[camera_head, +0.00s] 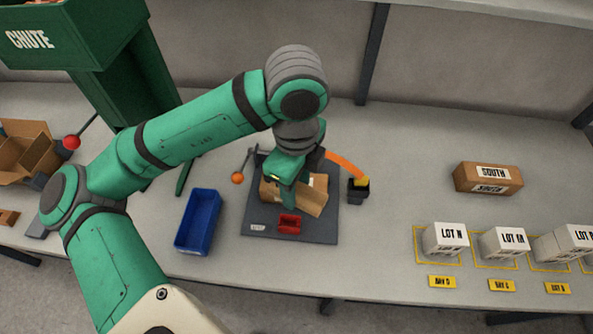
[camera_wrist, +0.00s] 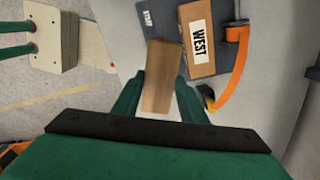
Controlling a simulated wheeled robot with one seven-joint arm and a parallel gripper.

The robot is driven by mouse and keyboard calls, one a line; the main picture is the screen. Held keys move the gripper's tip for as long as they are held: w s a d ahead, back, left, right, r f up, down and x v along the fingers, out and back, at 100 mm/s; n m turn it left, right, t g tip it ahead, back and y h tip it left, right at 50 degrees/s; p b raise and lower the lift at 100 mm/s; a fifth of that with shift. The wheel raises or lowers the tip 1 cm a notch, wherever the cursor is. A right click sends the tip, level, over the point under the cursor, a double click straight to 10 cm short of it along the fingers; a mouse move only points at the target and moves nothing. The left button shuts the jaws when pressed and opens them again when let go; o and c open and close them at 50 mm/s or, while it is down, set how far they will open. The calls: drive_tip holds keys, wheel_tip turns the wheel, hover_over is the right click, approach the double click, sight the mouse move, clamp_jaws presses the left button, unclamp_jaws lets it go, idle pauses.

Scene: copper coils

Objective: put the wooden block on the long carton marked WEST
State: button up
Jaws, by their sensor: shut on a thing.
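The wooden block (camera_wrist: 162,78) is held between the two fingers of my gripper (camera_wrist: 160,98) in the wrist view, its long side pointing away from the palm. The brown carton marked WEST (camera_wrist: 187,14) lies just right of the block in that view, its label facing up. The block's right edge appears to meet or overlap the carton's left edge; I cannot tell the height gap. In the head view my gripper (camera_head: 288,195) is over brown shapes on the dark mat (camera_head: 262,222), including the carton (camera_head: 315,197); my arm partly hides them, and the block is hard to separate there.
A blue tray (camera_head: 198,222) stands left. An orange curved strip (camera_head: 345,163) and a black holder (camera_head: 358,192) are close on the right. A SOUTH carton (camera_head: 488,180) and white LOT boxes (camera_head: 446,240) stand farther right, with clear table between.

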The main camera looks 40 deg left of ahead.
drive_tip(key=w+a+f, duration=0.6)
drive_tip(key=w+f, duration=0.1)
drive_tip(key=shift+a, duration=0.1)
drive_tip(key=shift+w+a+f, duration=0.35)
drive_tip(key=shift+w+f, duration=0.05)
drive_tip(key=shift+f, duration=0.25)
wheel_tip(320, 180, down, 3)
drive_tip(key=shift+w+f, duration=0.15)
drive_tip(key=o, duration=0.7)
drive_tip(key=shift+s+f, duration=0.15)
drive_tip(key=shift+s, duration=0.05)
drive_tip(key=o, duration=0.4)
drive_tip(key=shift+w, duration=0.1)
drive_tip(key=shift+c, duration=0.2)
